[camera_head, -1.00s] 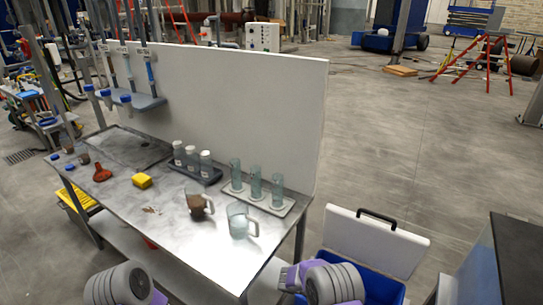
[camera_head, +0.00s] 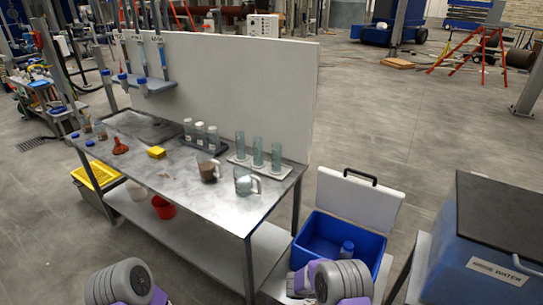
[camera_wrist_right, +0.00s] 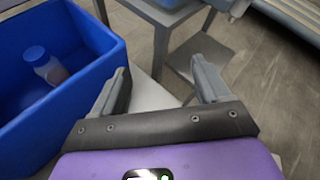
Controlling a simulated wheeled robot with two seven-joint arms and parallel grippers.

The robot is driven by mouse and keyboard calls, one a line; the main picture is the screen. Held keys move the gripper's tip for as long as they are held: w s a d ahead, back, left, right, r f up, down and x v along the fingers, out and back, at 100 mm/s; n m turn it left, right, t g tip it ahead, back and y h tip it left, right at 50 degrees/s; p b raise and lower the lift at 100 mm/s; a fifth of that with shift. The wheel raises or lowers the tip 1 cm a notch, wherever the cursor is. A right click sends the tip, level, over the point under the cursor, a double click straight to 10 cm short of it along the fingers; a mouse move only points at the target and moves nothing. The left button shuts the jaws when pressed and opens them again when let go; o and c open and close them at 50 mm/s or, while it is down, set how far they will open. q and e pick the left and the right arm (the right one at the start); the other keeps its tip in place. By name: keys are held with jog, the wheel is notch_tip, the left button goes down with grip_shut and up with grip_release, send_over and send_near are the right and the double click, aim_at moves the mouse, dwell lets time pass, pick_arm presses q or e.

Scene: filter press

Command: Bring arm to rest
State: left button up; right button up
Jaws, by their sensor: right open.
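My right arm (camera_head: 343,282) shows at the bottom of the head view, in front of the blue cooler box (camera_head: 374,249); its fingers are hidden there. In the right wrist view my right gripper (camera_wrist_right: 165,85) is open and empty, its two grey fingers apart. The cooler box stands left of it in that view, with a bottle (camera_wrist_right: 45,65) inside. My left arm (camera_head: 118,284) shows at the bottom left of the head view, and its gripper is out of the picture.
A metal table (camera_head: 221,221) holds a brown jug (camera_head: 209,170), a clear jug (camera_head: 246,181), cylinders (camera_head: 257,152), bottles (camera_head: 200,133) and a yellow sponge (camera_head: 156,152). A blue water tank (camera_head: 480,270) stands at the right. Open floor (camera_head: 400,140) lies behind.

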jog(key=s+a+f+n+t+y+b, duration=0.1)
jog(key=s+a+f+n+y, duration=0.2)
jog(key=n, duration=0.6)
jog(key=s+a+f+n+t+y, duration=0.15)
jog(key=f+n+y, duration=0.3)
jog(key=n, duration=0.45)
jog(key=s+a+f+n+t+y+b, duration=0.1)
jog(key=s+f+n+t+y, duration=0.15)
jog(key=f+n, duration=0.45)
jog(key=s+a+r+n+g+y, duration=0.1)
jog(key=s+a+n+g+y, duration=0.2)
jog(key=s+n, duration=0.6)
jog(key=s+a+r+n+g+y, duration=0.1)
jog(key=s+a+n+g+y, duration=0.2)
jog(key=s+a+n, duration=0.5)
jog(key=n+y, duration=0.1)
jog(key=n, duration=0.3)
jog(key=shift+s+n+b, duration=0.3)
jog(key=shift+s+b, duration=0.05)
jog(key=shift+s, duration=0.05)
